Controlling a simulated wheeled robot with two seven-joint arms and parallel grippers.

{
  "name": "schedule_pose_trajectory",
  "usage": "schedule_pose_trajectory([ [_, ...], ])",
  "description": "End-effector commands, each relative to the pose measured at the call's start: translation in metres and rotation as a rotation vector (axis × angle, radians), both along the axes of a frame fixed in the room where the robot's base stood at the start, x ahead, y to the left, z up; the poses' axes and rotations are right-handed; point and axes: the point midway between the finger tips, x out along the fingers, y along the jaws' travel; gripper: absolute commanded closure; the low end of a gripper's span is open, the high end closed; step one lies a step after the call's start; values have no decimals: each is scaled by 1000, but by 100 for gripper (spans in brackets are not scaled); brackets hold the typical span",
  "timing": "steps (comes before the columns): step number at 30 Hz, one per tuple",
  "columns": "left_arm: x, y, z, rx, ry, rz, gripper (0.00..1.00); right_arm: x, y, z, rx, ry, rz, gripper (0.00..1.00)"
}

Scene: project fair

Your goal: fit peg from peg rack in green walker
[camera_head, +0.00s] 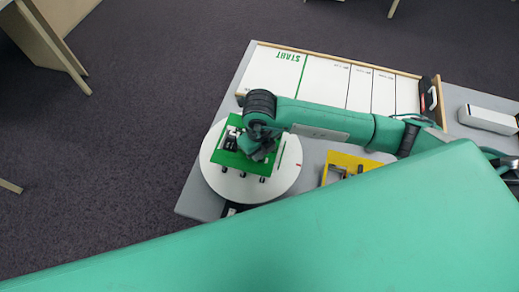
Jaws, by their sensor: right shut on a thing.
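The green walker (237,161), a flat green body with small dark parts along its edge, sits on a round white disc (212,181) on the grey table. My right arm reaches in from the right, and my right gripper (262,153) is right over the walker, pointing down. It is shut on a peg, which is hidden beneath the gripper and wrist. I cannot tell whether the peg is in the walker or above it. A yellow holder (349,160) with small parts stands right of the disc, partly covered; I cannot tell whether it is the peg rack. My left gripper is not in view.
A white track board (325,82) with a wooden rim, marked START, lies at the back of the table. A white box (487,119) is at the right. A large teal part of mine covers the front. Carpet lies left of the table.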

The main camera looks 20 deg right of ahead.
Motion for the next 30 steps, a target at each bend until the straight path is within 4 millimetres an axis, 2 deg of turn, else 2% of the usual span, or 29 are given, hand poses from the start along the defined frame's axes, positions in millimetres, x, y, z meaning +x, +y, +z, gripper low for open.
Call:
schedule_pose_trajectory([
  [30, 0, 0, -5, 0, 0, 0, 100, 0, 0, -2, 0, 0, 0, 100],
])
